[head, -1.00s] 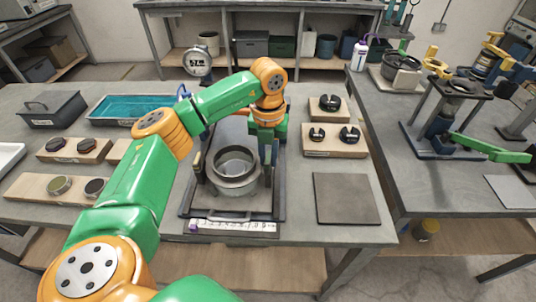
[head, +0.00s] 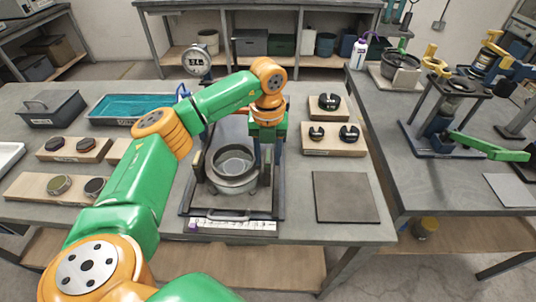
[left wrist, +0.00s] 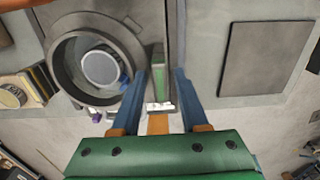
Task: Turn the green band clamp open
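A round grey metal pot (head: 233,165) stands in a dark frame on the bench in the head view. Its open ring (left wrist: 98,60) shows at the upper left in the left wrist view. A narrow green bar (left wrist: 158,62), apparently the clamp's handle, lies beside the ring. My left gripper (head: 265,158) is at the pot's right side. In the left wrist view its two blue fingers (left wrist: 160,76) are spread, with the green bar between them and gaps visible on both sides. In the head view my gripper hides the green bar. My right gripper is not in view.
A flat dark plate (head: 346,197) lies to the right. Wooden blocks with black knobs (head: 334,140) stand behind it. A scale strip (head: 232,225) runs along the frame's front. Wooden boards with round caps (head: 58,186) and a teal tray (head: 135,107) are at left.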

